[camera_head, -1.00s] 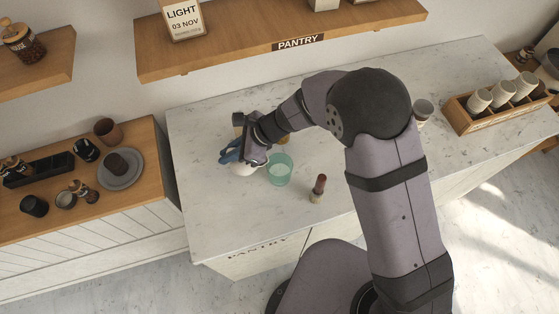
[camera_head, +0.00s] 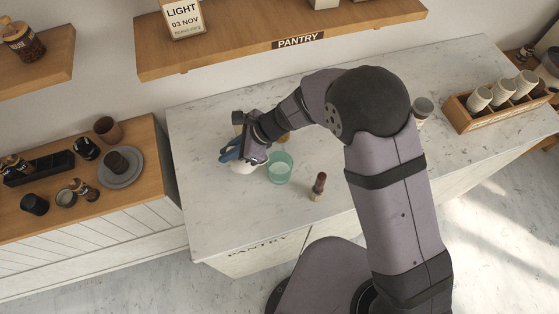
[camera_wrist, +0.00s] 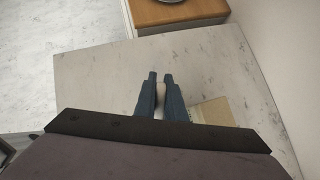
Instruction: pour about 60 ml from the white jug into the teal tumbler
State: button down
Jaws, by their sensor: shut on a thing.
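The white jug (camera_head: 243,168) is mostly hidden behind my gripper in the head view, so its tilt is hard to judge. My gripper (camera_head: 231,153) is shut on it; a pale sliver of the jug (camera_wrist: 160,91) shows between the blue-grey fingers (camera_wrist: 160,76) in the wrist view. The teal tumbler (camera_head: 279,170) stands upright on the marble counter, just right of the jug. It is see-through and looks to have something pale inside. I cannot make out a stream between jug and tumbler.
A small dark-topped bottle or shaker (camera_head: 318,186) stands right of the tumbler. An amber item (camera_head: 285,138) is partly hidden behind my wrist. A tan item (camera_wrist: 213,111) lies beside the fingers. A wooden crate of cups (camera_head: 500,107) stands far right. The counter's front left is clear.

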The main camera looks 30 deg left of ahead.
jog(key=shift+a+p, duration=0.1)
jog(key=shift+p, duration=0.35)
jog(key=shift+s+a+f+t+h+p, duration=0.25)
jog(key=shift+a+f+h+p, duration=0.25)
jog(key=shift+f+h, duration=0.2)
jog(key=shift+s+a+f+t+h+p, duration=0.2)
jog(key=shift+a+f+t+h+p, duration=0.15)
jog(key=shift+a+f+h, duration=0.3)
jog(key=shift+s+a+f+t+h+p, duration=0.25)
jog(key=shift+a+f+h+p, duration=0.2)
jog(key=shift+f+h, duration=0.3)
jog(key=shift+s+a+f+t+h, duration=0.3)
jog(key=shift+a+f+h, duration=0.2)
jog(key=shift+h, duration=0.2)
jog(key=shift+a+f+t+h+b, duration=0.3)
jog(key=shift+f+h+b, duration=0.35)
jog(key=shift+b, duration=0.2)
jog(key=shift+f+b, duration=0.1)
jog(key=shift+b, duration=0.25)
jog(key=shift+h, duration=0.35)
